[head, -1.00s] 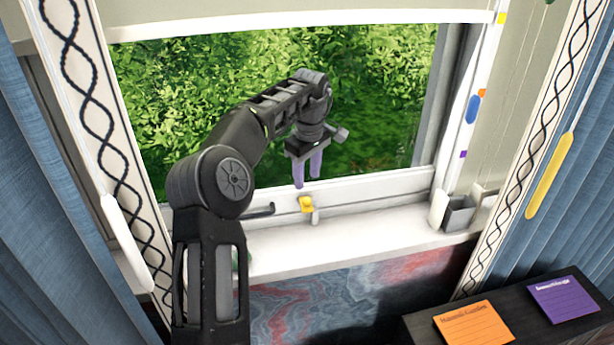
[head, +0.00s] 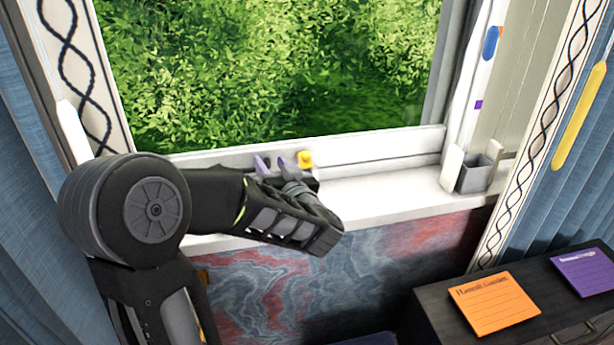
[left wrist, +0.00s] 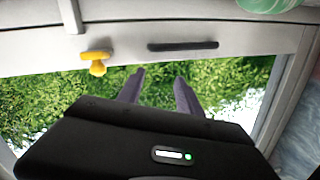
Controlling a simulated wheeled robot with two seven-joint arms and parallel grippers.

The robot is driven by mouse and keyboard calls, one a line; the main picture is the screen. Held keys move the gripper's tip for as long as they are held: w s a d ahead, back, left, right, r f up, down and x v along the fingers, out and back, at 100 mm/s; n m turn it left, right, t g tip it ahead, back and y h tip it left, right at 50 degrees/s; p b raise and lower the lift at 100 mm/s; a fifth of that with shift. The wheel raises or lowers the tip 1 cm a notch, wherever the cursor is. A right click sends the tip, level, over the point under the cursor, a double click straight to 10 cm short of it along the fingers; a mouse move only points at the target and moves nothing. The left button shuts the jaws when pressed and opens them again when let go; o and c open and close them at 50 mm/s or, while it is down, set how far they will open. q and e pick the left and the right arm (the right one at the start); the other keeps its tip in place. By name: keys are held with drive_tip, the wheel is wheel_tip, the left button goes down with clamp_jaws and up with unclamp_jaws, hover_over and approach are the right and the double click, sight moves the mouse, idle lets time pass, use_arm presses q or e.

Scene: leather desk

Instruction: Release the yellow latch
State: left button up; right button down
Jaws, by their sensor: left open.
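The yellow latch (head: 306,159) sits on the lower rail of the window frame in the head view, just right of my left gripper's fingertips. My left gripper (head: 272,163) has two purple fingers pointing up toward the rail, apart and with nothing between them. In the left wrist view the yellow latch (left wrist: 96,60) shows on the white rail, to the left of the open fingers (left wrist: 159,75). The fingers look clear of the latch. My left wrist and hand hide part of the rail and sill in the head view. My right gripper is not in view.
A dark handle bar (left wrist: 183,46) lies along the rail beside the latch. The white sill (head: 390,197) is clear to the right, up to a grey cup (head: 473,174). Orange (head: 494,304) and purple (head: 583,272) note cards lie on the dark cabinet.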

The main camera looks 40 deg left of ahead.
sight(306, 158)
use_arm(q)
drive_tip(key=w+d+f+m+t+h, duration=0.1)
drive_tip(key=w+d+f+t+h, duration=0.1)
drive_tip(key=d+t, duration=0.4)
drive_tip(key=shift+w+d+m+h, duration=0.25)
drive_tip(key=shift+d+m+h, duration=0.05)
drive_tip(key=shift+d+h, duration=0.65)
drive_tip(key=shift+w+f, duration=0.1)
drive_tip(key=p+x, duration=0.1)
drive_tip(key=x, duration=0.6)
drive_tip(key=shift+w+a+p, duration=0.2)
drive_tip(key=shift+a+p, duration=0.05)
drive_tip(key=shift+p, duration=0.1)
clamp_jaws()
